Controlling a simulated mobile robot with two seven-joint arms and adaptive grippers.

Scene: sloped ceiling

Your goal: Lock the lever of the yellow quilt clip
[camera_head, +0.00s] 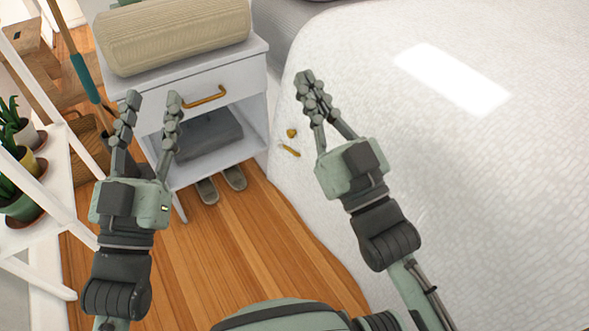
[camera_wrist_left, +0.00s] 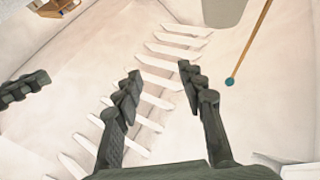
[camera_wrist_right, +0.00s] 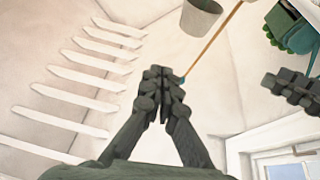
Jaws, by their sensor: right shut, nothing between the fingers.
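The yellow quilt clip (camera_head: 290,150) shows as small yellow pieces on the near side of the white quilt, a rounded one above a longer slanted one. It is too small to tell how its lever stands. My right gripper (camera_head: 305,78) is shut and empty; its fingers are just right of the clip in the picture and reach above it, apart from it. The closed fingers also show in the right wrist view (camera_wrist_right: 158,72). My left gripper (camera_head: 150,97) is open and empty in front of the white nightstand, well left of the clip. Neither wrist view shows the clip.
The white quilt-covered bed (camera_head: 480,190) fills the right side. The white nightstand (camera_head: 215,80) holds a beige rolled cushion (camera_head: 175,35) on top. A white plant shelf (camera_head: 50,150) stands at the left. Grey slippers (camera_head: 222,184) lie on the wooden floor.

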